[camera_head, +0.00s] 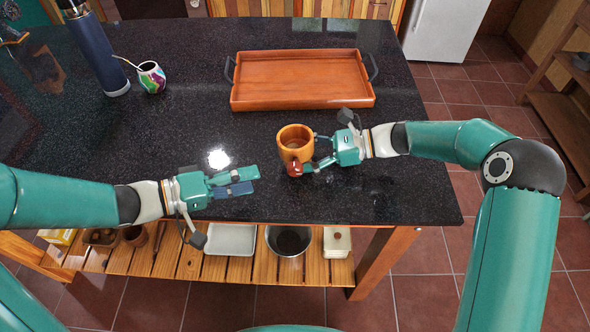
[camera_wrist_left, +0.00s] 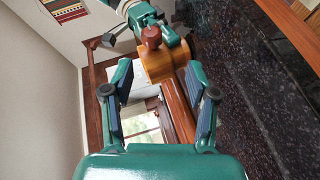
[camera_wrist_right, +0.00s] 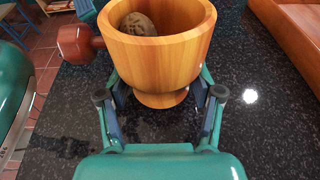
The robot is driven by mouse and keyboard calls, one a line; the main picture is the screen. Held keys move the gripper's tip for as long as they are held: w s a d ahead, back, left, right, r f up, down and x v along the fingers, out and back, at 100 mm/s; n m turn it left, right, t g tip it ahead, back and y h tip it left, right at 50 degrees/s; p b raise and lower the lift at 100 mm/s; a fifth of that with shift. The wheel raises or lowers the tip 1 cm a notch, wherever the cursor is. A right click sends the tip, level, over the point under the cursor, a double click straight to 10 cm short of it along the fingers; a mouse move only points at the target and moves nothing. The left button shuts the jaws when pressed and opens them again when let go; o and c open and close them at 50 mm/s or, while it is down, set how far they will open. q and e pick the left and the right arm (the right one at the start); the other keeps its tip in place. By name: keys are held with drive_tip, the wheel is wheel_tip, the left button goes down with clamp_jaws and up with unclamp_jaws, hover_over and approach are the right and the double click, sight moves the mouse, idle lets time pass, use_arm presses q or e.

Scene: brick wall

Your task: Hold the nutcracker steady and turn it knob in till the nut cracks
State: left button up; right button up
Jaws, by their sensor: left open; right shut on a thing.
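The nutcracker (camera_head: 296,143) is an orange-brown wooden cup on a short foot, near the right front of the black counter. Its dark red knob (camera_head: 294,171) sticks out of the side facing me. In the right wrist view a wrinkled brown nut (camera_wrist_right: 138,24) lies inside the cup (camera_wrist_right: 165,50), and the knob (camera_wrist_right: 76,44) shows at the left. My right gripper (camera_head: 312,152) is shut on the nutcracker's lower part from the right. My left gripper (camera_head: 256,180) is open and empty, left of the knob and apart from it. The left wrist view shows the knob (camera_wrist_left: 151,37) ahead, beyond the open fingers.
A wooden tray (camera_head: 300,102) with dark handles stands behind the nutcracker. A dark blue bottle (camera_head: 95,50) and a colourful mate cup (camera_head: 151,77) stand at the back left. A slatted shelf (camera_head: 200,268) holds several containers below. The counter's left middle is clear.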

sight(294, 176)
use_arm(q)
drive_tip(key=shift+s+a+r+n+h, duration=0.25)
drive_tip(key=shift+s+a+n+h, duration=0.2)
drive_tip(key=shift+n, duration=0.15)
drive_tip(key=shift+d, duration=0.15)
drive_tip(key=x, duration=1.1)
drive_tip(key=shift+d+f, duration=0.1)
drive_tip(key=shift+d, duration=0.15)
clamp_jaws()
